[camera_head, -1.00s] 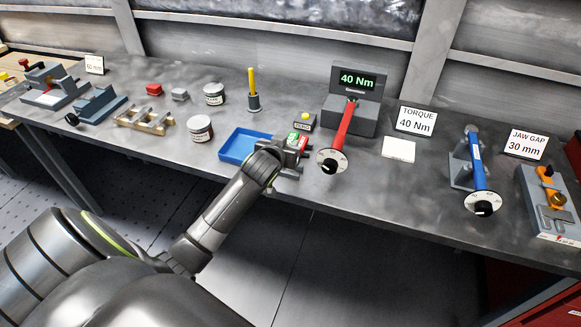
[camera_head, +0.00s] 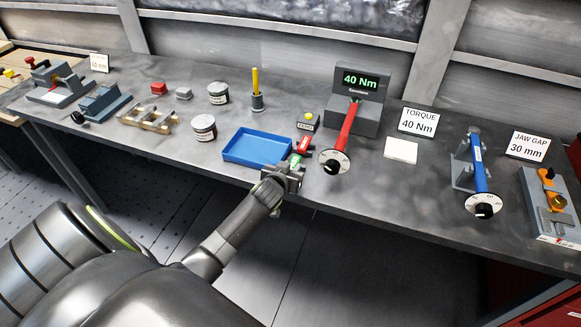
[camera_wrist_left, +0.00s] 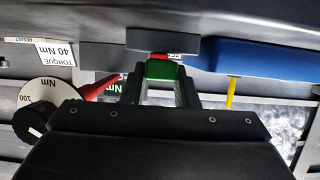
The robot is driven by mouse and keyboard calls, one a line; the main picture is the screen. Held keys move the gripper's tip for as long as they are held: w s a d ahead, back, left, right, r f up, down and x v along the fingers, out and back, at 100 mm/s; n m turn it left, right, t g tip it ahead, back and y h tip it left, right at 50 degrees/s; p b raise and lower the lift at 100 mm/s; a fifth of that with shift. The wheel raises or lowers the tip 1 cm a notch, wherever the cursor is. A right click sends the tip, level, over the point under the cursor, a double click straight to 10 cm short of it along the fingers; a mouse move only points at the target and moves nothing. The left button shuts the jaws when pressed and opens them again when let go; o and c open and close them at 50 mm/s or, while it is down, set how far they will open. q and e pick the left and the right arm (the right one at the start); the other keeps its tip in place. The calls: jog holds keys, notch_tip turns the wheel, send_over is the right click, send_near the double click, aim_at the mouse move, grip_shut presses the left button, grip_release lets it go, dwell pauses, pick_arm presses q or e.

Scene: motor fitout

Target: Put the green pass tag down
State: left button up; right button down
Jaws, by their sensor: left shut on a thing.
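The green pass tag (camera_head: 295,160) is in my left gripper (camera_head: 291,168), at the front edge of the bench, just right of the blue tray (camera_head: 257,148). In the left wrist view the green tag (camera_wrist_left: 160,70) shows between the two fingers of my left gripper (camera_wrist_left: 161,85), which is shut on it. The gripper hides part of the tag, and I cannot tell whether the tag touches the bench. A red tag (camera_head: 304,145) is just behind it. My right gripper is not in view.
The red torque wrench (camera_head: 345,130) stands close on the right, by the 40 Nm display (camera_head: 360,82). A white pad (camera_head: 401,150) lies further right.

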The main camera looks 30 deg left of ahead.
pick_arm(q)
jog(key=shift+f, duration=0.15)
jog(key=shift+f+b, duration=0.3)
jog(key=shift+b, duration=0.05)
jog(key=o, duration=0.9)
jog(key=shift+r, duration=0.1)
jog(key=shift+o, duration=0.2)
jog(key=b+v, duration=0.3)
jog(key=v, duration=1.4)
jog(key=shift+s+b, duration=0.25)
jog(key=shift+b, duration=0.15)
jog(key=shift+d, duration=0.1)
